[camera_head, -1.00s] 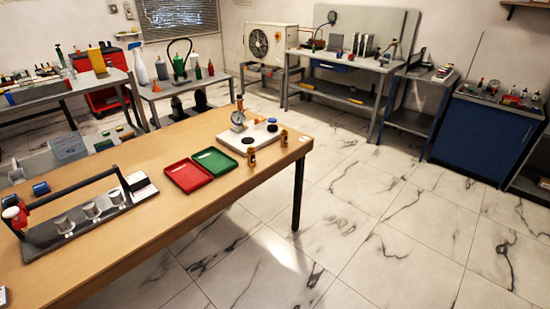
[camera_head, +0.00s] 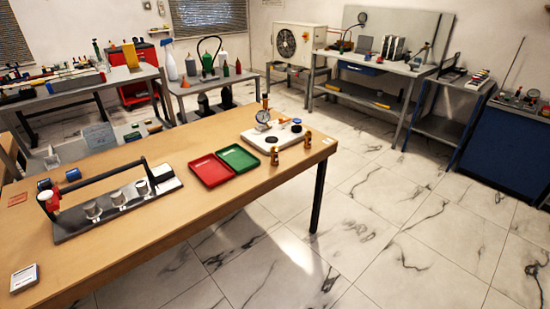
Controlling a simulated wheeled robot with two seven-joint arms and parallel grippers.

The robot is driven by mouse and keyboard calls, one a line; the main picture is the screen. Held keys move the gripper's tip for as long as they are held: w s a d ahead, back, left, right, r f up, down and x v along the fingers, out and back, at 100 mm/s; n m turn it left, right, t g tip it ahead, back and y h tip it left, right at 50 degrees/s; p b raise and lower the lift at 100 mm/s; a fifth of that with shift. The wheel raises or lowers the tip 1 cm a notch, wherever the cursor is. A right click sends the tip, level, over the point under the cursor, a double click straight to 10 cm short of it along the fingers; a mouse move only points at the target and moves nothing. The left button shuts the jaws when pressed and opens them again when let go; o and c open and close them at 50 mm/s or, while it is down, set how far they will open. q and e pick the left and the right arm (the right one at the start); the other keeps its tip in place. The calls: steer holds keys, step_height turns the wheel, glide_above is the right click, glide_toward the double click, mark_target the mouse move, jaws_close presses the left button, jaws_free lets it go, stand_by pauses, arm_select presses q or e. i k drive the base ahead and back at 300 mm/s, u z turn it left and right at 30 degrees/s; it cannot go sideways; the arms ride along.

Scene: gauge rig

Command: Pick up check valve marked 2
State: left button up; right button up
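Two small brass fittings, which look like the check valves, stand upright on the wooden table near its right end. One brass valve (camera_head: 274,156) is at the front edge of the white gauge base; the other brass valve (camera_head: 307,140) stands to its right. Their markings are too small to read, so I cannot tell which is marked 2. The white base (camera_head: 256,137) carries a round gauge (camera_head: 263,117) and dark round pads. A red tray (camera_head: 211,170) and a green tray (camera_head: 238,157) lie to its left. Neither of my grippers is in view.
A dark rack (camera_head: 120,205) with metal cylinders and a long handle stands on the left of the wooden table (camera_head: 160,249). A small grey device (camera_head: 25,278) lies at the near left corner. Marble floor (camera_head: 400,230) is clear on the right. Other benches line the walls.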

mark_target(274, 150)
steer(key=z, duration=1.8)
steer(key=i, duration=2.85)
steer(key=u, duration=2.1)
